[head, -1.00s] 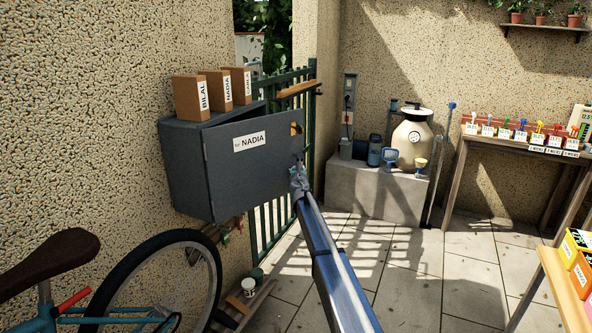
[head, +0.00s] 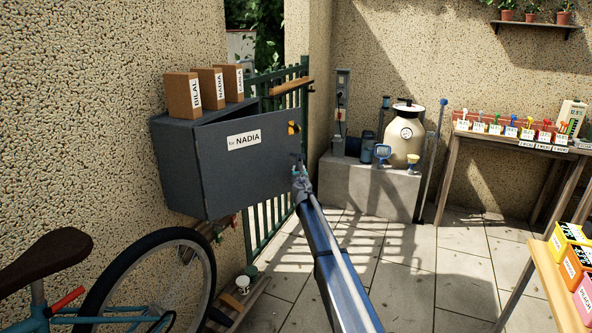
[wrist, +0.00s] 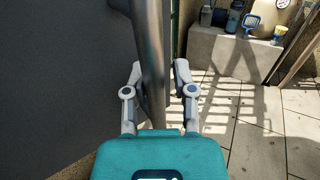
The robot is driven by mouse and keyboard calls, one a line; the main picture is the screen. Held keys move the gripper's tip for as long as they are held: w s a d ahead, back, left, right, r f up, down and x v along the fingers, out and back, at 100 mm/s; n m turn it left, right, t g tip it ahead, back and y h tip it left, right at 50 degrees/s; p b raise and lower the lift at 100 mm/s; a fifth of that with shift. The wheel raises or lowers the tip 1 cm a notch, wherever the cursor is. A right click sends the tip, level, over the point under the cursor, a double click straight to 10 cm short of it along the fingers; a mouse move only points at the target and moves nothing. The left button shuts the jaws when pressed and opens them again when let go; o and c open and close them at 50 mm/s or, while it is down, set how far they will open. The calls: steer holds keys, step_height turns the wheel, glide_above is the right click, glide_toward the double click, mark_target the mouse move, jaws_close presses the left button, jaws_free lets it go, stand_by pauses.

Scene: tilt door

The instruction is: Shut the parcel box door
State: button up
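The grey parcel box (head: 176,168) is fixed to the rough wall at the left in the head view. Its grey door (head: 245,175), labelled "for NADIA", stands partly open, its right edge out from the box and a dark gap along the top. The door's face fills the left of the wrist view (wrist: 55,90). My gripper (head: 298,172) is at the door's right edge. In the wrist view, my gripper (wrist: 160,72) has its fingers apart on either side of a grey upright bar (wrist: 153,50). A gap shows at the right finger; contact at the left finger is unclear.
Three parcels (head: 215,88) stand on the box. A bicycle (head: 130,285) is below it at the left. A green gate (head: 262,215) is behind the door. A concrete block (head: 370,190) with a sprayer stands at the back. The paved floor (head: 420,280) is partly clear.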

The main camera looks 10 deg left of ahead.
steer(key=shift+s+d, duration=0.3)
steer(key=shift+d, duration=0.15)
stand_by(0.3)
steer(key=shift+s, duration=0.1)
steer(key=v, duration=1.1)
steer(key=shift+s, duration=0.4)
